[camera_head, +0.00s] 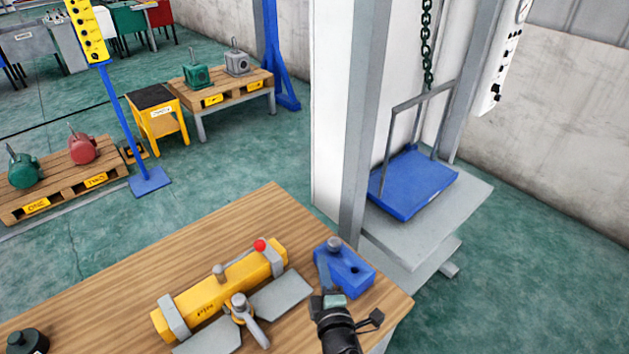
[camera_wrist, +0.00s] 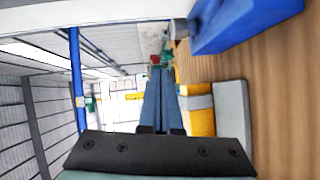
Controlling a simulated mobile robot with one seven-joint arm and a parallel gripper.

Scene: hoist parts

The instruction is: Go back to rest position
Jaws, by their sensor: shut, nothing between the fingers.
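My gripper (camera_head: 324,268) is low over the front right of the wooden table (camera_head: 235,220), close beside a blue block (camera_head: 352,272) with a grey knob. In the wrist view the two long blue-grey fingers of my gripper (camera_wrist: 160,75) lie together, with nothing between them. The blue block (camera_wrist: 245,22) shows there at the upper right, apart from the fingers. Whether my gripper touches it is hard to tell in the head view. A yellow bar fixture (camera_head: 222,290) with grey clamps, a red knob and a grey lever lies left of my gripper.
A hoist column (camera_head: 365,130) stands behind the table, with a blue tray (camera_head: 412,182) hanging on a green chain (camera_head: 426,45). A dark round part (camera_head: 28,341) sits at the table's front left.

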